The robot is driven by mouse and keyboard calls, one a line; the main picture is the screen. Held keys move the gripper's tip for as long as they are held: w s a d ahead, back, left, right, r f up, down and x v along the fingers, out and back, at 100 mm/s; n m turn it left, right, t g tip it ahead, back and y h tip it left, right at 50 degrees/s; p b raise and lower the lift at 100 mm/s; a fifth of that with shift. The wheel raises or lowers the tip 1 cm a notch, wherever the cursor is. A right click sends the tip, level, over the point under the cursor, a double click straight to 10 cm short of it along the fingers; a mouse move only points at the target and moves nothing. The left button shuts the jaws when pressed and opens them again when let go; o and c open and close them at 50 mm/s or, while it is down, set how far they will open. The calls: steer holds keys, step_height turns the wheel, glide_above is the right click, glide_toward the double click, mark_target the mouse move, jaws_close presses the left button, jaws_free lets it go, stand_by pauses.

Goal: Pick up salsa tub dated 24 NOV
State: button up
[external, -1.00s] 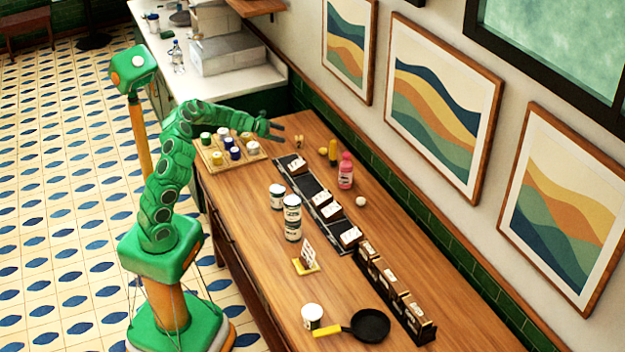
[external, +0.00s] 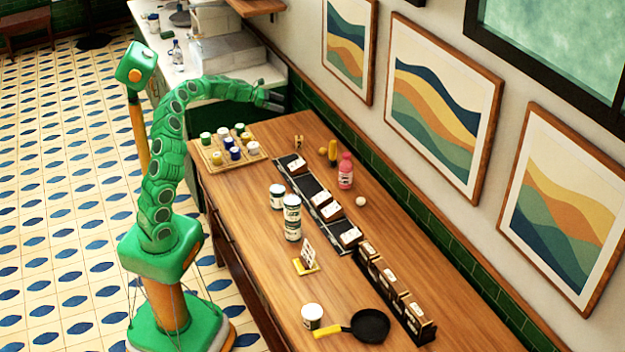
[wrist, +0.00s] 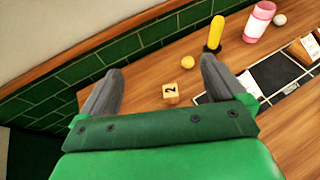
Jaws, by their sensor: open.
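In the external view, white tubs with dark labels stand on the wooden table: one alone (external: 277,196), two stacked beside it (external: 292,218), and one near the front (external: 312,316). Their dates are too small to read, so I cannot tell which is 24 NOV. My gripper (external: 274,98) is open and empty, raised above the table's far end, well away from these tubs. In the wrist view my gripper (wrist: 160,66) has its fingers spread, with no tub between them or elsewhere in that view.
A wooden tray of small jars (external: 210,162) stands at the far left. A black tray strip (external: 314,189) holds white-topped boxes. A numbered wooden block (wrist: 170,94), yellow bottle (wrist: 215,34), pink bottle (external: 345,172), card stand (external: 306,268) and black pan (external: 370,325) stand about. The wall borders the right side.

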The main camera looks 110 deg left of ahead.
steer(key=w+d+r+m+h, duration=0.1)
steer(key=w+d+m, duration=0.2)
steer(key=w+d, duration=0.75)
steer(key=w+d+r+m+h, duration=0.1)
steer(key=w+d+m, duration=0.25)
steer(key=w, duration=1.35)
steer(key=w+d+f+m+g+h, duration=0.1)
steer(key=w+d+m, duration=0.3)
steer(key=w+d, duration=0.7)
steer(key=w+d+f+m+h, duration=0.1)
steer(key=w+d+m, duration=0.4)
steer(key=w+d, duration=0.65)
steer(key=w+d+f+m, duration=0.2)
steer(key=d+m, duration=0.8)
steer(key=d, duration=2.5)
steer(key=s+d+r+m+t+y, duration=0.1)
steer(key=s+d+m, duration=0.3)
steer(key=d, duration=0.4)
steer(key=s+d+r+m+t, duration=0.15)
steer(key=s+d+m, duration=0.25)
steer(key=d, duration=0.4)
steer(key=s+d+m+t+y, duration=0.1)
steer(key=s+d+m+t, duration=0.1)
steer(key=s+d+m, duration=0.45)
steer(key=n, duration=0.2)
glide_toward(307, 310)
steer(key=shift+g+x, duration=0.25)
steer(key=shift+x, duration=4.9)
steer(key=shift+f, duration=0.1)
steer(key=c, duration=1.1)
